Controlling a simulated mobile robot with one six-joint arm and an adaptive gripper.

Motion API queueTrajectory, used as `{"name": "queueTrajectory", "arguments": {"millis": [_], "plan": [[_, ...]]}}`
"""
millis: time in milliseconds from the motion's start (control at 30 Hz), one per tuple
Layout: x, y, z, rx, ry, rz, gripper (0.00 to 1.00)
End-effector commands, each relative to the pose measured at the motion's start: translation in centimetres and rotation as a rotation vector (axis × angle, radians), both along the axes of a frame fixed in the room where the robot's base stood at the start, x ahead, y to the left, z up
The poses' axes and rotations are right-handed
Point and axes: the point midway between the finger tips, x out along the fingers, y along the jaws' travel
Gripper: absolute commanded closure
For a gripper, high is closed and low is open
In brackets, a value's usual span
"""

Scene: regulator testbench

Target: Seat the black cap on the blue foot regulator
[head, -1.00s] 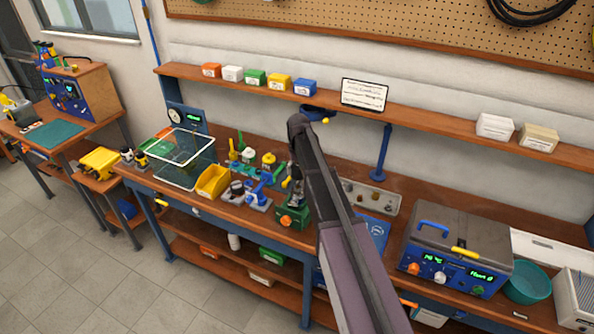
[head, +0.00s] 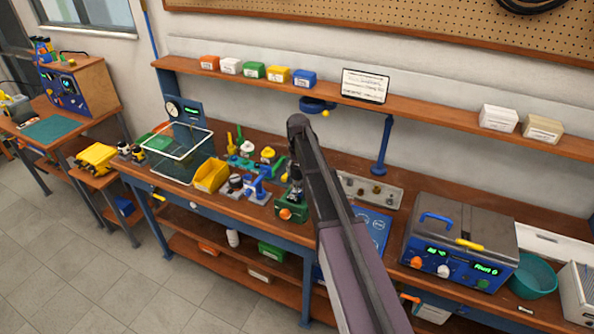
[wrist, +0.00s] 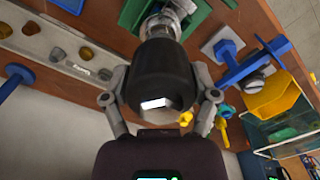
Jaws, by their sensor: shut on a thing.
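A large black cap (wrist: 158,80) fills the middle of the wrist view, with a small white patch on its side. My gripper (wrist: 163,103) is shut on it, one finger on each side. Beyond the cap's far end is a silver metal part (wrist: 166,25) over a green fixture. I cannot tell whether the cap touches the metal. In the head view my gripper (head: 296,180) is above the green fixture (head: 292,208), which has an orange knob. The regulator's blue foot cannot be made out; the cap and gripper hide much of that spot.
A blue clamp-like piece (head: 258,188) stands close left of the fixture, near a yellow bin (head: 211,175) and a wire-rimmed basket (head: 180,155). A grey tray (head: 370,191) with round parts lies to the right. A blue-grey machine (head: 460,245) stands farther right.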

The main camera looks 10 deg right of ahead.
Motion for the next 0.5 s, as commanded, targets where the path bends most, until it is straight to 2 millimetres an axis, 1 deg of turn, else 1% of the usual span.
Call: {"name": "queueTrajectory", "arguments": {"millis": [300,500], "plan": [[0.00,0.06,-0.01,0.000,0.000,0.002,0.73],[-0.07,0.12,-0.17,0.000,0.000,0.041,0.73]]}}
